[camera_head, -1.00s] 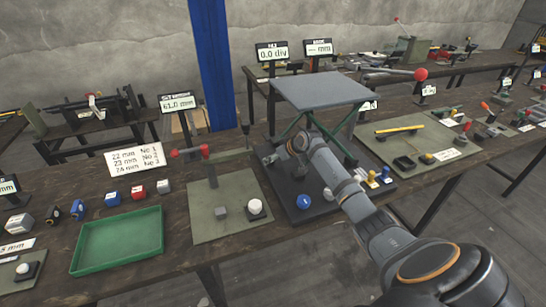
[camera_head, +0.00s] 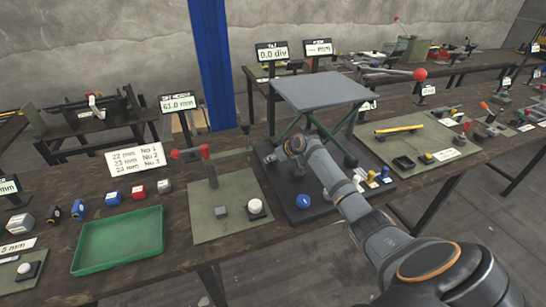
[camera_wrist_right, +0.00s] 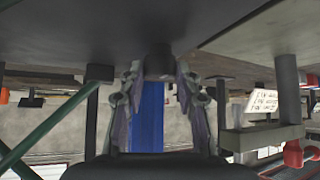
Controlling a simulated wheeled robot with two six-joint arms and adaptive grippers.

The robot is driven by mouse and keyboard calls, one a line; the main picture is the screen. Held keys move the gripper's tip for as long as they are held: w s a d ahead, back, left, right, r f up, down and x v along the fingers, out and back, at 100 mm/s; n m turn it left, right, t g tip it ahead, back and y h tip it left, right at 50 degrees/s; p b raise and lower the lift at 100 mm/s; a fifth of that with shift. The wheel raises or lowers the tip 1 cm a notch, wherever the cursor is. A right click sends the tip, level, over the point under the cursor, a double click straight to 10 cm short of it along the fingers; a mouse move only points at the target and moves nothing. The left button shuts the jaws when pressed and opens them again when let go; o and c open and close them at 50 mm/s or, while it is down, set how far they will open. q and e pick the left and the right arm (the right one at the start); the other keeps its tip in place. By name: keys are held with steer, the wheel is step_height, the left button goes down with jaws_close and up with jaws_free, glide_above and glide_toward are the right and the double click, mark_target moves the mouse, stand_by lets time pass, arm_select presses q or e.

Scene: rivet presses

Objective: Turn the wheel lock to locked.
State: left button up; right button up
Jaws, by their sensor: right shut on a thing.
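A lifting platform with a grey top (camera_head: 320,92) and green crossed legs stands on a dark base plate (camera_head: 300,212) at the centre of the head view. My right arm reaches in front of it, and its gripper is hidden there behind my wrist. In the right wrist view the right gripper (camera_wrist_right: 160,72) is shut on a small dark piece (camera_wrist_right: 160,58) just by a broad dark surface. I cannot tell for sure whether this is the wheel lock or which way it is set. My left gripper is not in view.
A green leg (camera_wrist_right: 40,128) is close beside the gripper. A blue knob (camera_head: 304,201) and small yellow pieces (camera_head: 372,176) sit on the base plate. Left of it are a mat (camera_head: 205,228) with a red-handled device (camera_head: 190,153), and a green tray (camera_head: 118,240).

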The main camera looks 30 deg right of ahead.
steer(key=m+h+p, duration=0.1)
steer(key=p, duration=0.1)
steer(key=m+h+p, duration=0.1)
steer(key=p, duration=0.1)
steer(key=m+h+p, duration=0.1)
steer(key=m+p, duration=0.1)
steer(key=shift+a+r+p, duration=0.35)
steer(key=shift+p, duration=0.05)
steer(key=shift+f+m+h+p, duration=0.1)
steer(key=shift+m+h+p, duration=0.2)
steer(key=shift+m, duration=0.2)
steer(key=shift+f+m+g+h, duration=0.1)
steer(key=shift+m+g+h, duration=0.2)
steer(key=shift+m, duration=0.1)
steer(key=shift+w+a+f+m+g+h, duration=0.15)
steer(key=shift+m+g+h, duration=0.15)
steer(key=shift+m+h, duration=0.45)
steer(key=shift+m+g+h+b, duration=0.65)
steer(key=shift+m+h, duration=0.1)
steer(key=shift+m, duration=0.7)
steer(key=o, duration=1.1)
steer(key=shift+o, duration=0.2)
